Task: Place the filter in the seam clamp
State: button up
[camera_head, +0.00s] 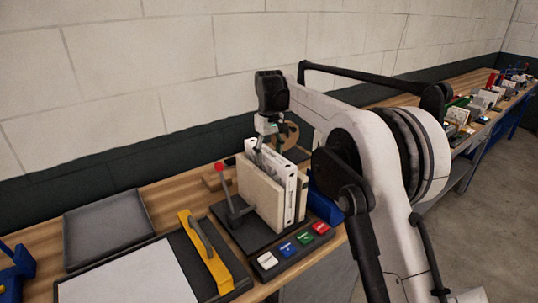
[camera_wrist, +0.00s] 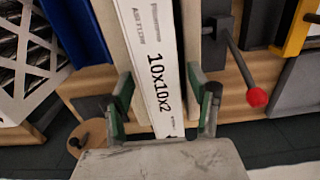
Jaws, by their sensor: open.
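The filter is a slim white box (camera_head: 291,200) standing on edge between the pale upright plates of the seam clamp (camera_head: 260,197). In the wrist view its top edge (camera_wrist: 161,55) reads "10x10x2", with a clamp plate (camera_wrist: 193,30) along each side. The clamp has a lever with a red knob (camera_head: 220,167), also seen in the wrist view (camera_wrist: 257,97). My gripper (camera_head: 262,147) is above the filter. In the wrist view my open gripper (camera_wrist: 165,108) has its green-padded fingers on either side of the filter's near end; contact cannot be told.
A panel of coloured buttons (camera_head: 293,251) lies in front of the clamp. A yellow bar with a grey handle (camera_head: 205,252) and a grey tray (camera_head: 104,229) are to the left. A blue holder (camera_head: 324,205) is close on the right. The wall stands behind the bench.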

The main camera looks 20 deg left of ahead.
notch_tip(320, 180, up, 12)
jog(key=b, duration=0.1)
dwell(0.5)
jog(key=s+d+r+m+t, duration=0.1)
jog(key=d+r, duration=0.3)
jog(key=d, duration=0.3)
jog(key=s+d+r+m, duration=0.2)
jog(key=d+r, duration=0.1)
jog(key=d, duration=0.4)
jog(key=s+d+r+m+t+y, duration=0.1)
jog(key=s+d, duration=0.4)
jog(key=d, duration=0.2)
jog(key=s+d+r+m+t, duration=0.15)
jog(key=s+d, duration=0.25)
jog(key=d, duration=0.4)
jog(key=s+d+f+m+t, duration=0.1)
jog(key=s+d+f, duration=0.4)
jog(key=s, duration=0.4)
jog(key=s+d+f+m+t, duration=0.1)
jog(key=s+d+f+m, duration=0.1)
jog(key=s+d+f, duration=0.4)
jog(key=s+d+f+m+t+h, duration=0.1)
jog(key=s+d+f+m, duration=0.1)
jog(key=s+d+f, duration=0.4)
jog(key=s+f, duration=0.1)
jog(key=s, duration=0.4)
jog(key=shift+s+d+t, duration=0.15)
jog(key=shift+s+t, duration=0.15)
jog(key=shift+t, duration=0.05)
